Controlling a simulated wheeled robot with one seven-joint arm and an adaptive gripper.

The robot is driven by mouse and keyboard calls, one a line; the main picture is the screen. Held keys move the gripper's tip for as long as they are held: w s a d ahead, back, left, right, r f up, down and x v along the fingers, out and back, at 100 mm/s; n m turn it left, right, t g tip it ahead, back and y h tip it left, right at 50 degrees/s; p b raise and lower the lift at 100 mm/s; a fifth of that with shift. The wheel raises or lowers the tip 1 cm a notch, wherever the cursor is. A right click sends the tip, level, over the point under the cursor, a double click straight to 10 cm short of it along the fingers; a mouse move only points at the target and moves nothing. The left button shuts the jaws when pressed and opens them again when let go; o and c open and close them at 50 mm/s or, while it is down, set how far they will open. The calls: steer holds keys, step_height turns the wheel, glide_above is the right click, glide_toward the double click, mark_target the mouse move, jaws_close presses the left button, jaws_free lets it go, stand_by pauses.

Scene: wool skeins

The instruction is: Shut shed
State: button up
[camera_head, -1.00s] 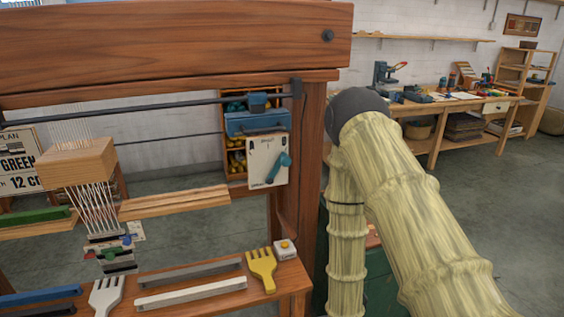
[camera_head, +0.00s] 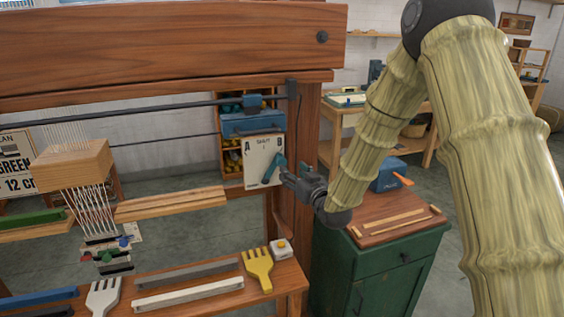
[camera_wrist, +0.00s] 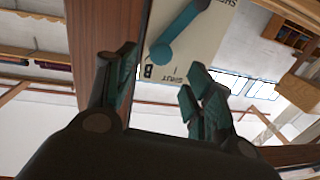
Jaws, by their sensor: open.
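A white plate (camera_head: 257,150) marked A, SHUT and B hangs at the loom's right post. In the wrist view the lever's knob (camera_wrist: 162,53) sits near the B, beyond my fingertips. My gripper (camera_head: 287,176) is at the plate's right edge, close to the lever; in the wrist view my gripper (camera_wrist: 160,70) has its fingers apart with nothing between them. I cannot tell whether a finger touches the lever. A wooden block (camera_head: 72,165) with white threads is at the left.
The loom's right post (camera_head: 306,140) stands just beside my gripper. A blue box (camera_head: 253,123) is above the plate. Below, a shelf holds a yellow fork (camera_head: 258,268), a white bar (camera_head: 188,294) and a small button box (camera_head: 281,249). A green cabinet (camera_head: 385,265) stands at the right.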

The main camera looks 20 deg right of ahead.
mark_target(283, 163)
steer(key=w, duration=0.3)
steer(key=w+a+p, duration=0.1)
steer(key=w, duration=0.2)
steer(key=w+p, duration=0.1)
steer(key=w, duration=0.2)
steer(key=shift+a, duration=0.25)
jaws_close()
